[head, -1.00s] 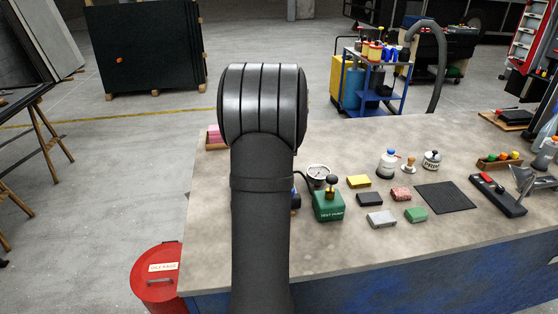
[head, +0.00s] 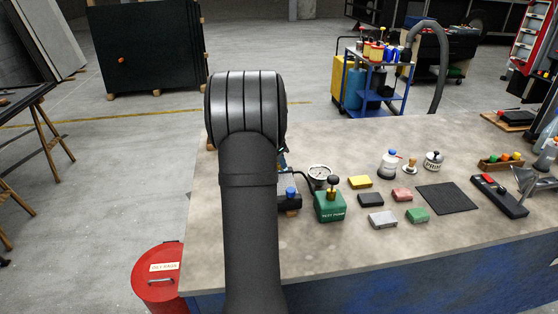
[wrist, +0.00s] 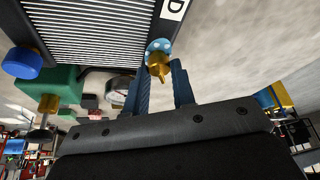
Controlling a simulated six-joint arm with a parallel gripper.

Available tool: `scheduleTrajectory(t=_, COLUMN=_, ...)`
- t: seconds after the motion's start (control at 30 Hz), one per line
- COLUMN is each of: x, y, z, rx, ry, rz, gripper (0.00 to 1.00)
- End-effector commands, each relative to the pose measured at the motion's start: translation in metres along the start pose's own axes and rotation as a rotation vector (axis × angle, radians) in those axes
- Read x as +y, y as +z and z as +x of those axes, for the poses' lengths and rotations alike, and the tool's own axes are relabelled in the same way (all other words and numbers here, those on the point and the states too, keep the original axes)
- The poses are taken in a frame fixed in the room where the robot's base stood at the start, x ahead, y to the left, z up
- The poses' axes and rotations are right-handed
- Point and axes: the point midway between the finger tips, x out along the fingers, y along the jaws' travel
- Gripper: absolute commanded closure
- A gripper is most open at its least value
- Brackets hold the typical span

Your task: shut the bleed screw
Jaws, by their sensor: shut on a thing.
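The brass bleed screw (wrist: 158,68) shows in the wrist view, with a pale blue spotted round part (wrist: 158,46) at its top. My gripper (wrist: 160,72) has its two dark fingers on either side of the brass piece and is shut on it. The screw lies beside a dark part with pale ribs (wrist: 95,30). In the head view my arm hides the screw and most of the gripper.
A gauge (head: 319,172) stands behind the pump, and a blue cap (head: 291,192) sits on a dark block between arm and pump. Several small blocks, a dark mat (head: 447,198) and bottles stand farther right. The bench front (head: 350,258) is clear.

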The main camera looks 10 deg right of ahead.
Motion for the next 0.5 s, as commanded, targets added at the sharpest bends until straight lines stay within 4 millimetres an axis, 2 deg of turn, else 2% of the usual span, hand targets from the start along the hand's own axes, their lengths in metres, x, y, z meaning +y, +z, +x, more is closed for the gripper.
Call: scheduleTrajectory(t=0.5, x=-0.0029, y=0.0, z=0.0004, rx=-0.002, ry=0.153, rz=0.368, gripper=0.99)
